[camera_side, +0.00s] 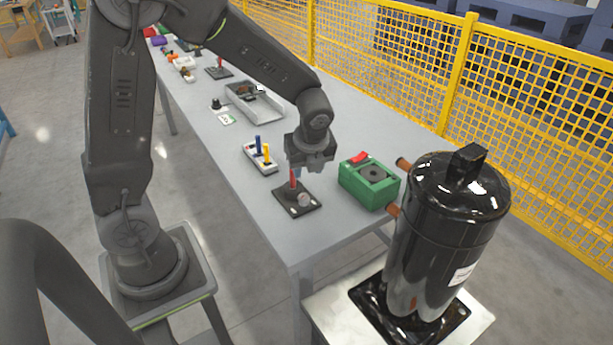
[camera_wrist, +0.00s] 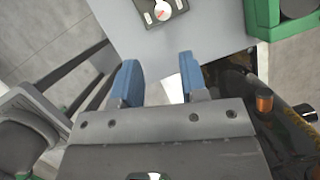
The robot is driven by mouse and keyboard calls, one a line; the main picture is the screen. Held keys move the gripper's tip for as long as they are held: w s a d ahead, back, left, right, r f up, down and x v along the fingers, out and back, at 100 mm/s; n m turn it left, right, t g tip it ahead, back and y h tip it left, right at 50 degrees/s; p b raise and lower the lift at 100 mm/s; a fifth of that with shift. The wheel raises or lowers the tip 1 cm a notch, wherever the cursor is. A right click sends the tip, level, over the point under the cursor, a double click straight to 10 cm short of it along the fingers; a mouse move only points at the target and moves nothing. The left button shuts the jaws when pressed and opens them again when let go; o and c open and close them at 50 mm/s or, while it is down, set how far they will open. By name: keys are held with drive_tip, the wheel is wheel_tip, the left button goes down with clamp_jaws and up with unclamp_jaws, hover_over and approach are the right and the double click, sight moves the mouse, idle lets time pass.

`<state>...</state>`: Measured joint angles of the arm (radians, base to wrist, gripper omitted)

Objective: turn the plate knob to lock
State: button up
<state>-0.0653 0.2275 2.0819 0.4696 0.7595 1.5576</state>
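A dark square plate (camera_side: 283,193) lies near the front end of the grey table. It carries a red upright part (camera_side: 293,178) and a round grey knob (camera_side: 304,200). In the wrist view the plate is cut off at the top edge, with a pale round dial (camera_wrist: 162,11) bearing a red mark. My gripper (camera_side: 298,172) is above the plate, close to the red part; whether they touch is unclear in the side view. In the wrist view my gripper (camera_wrist: 160,80) has its blue fingers apart with nothing between them, and the plate shows beyond them.
A green box (camera_side: 369,183) with a red switch stands right of the plate. A black compressor (camera_side: 445,235) with copper pipe stubs stands beyond the table edge. A block with blue and yellow pegs (camera_side: 261,158) and a grey tray (camera_side: 255,102) sit farther back. A yellow fence (camera_side: 460,75) runs behind.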

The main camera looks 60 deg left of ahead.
sight(304, 196)
drive_tip(key=w+a+n+g+h, duration=0.15)
drive_tip(key=a+n+h, duration=0.3)
drive_tip(key=n, duration=0.45)
drive_tip(key=shift+y, duration=0.35)
drive_tip(key=f, duration=1.3)
drive_tip(key=shift+w, duration=0.25)
drive_tip(key=shift+c, duration=0.4)
drive_tip(key=c, duration=0.6)
drive_tip(key=m, duration=0.4)
drive_tip(key=o, duration=0.7)
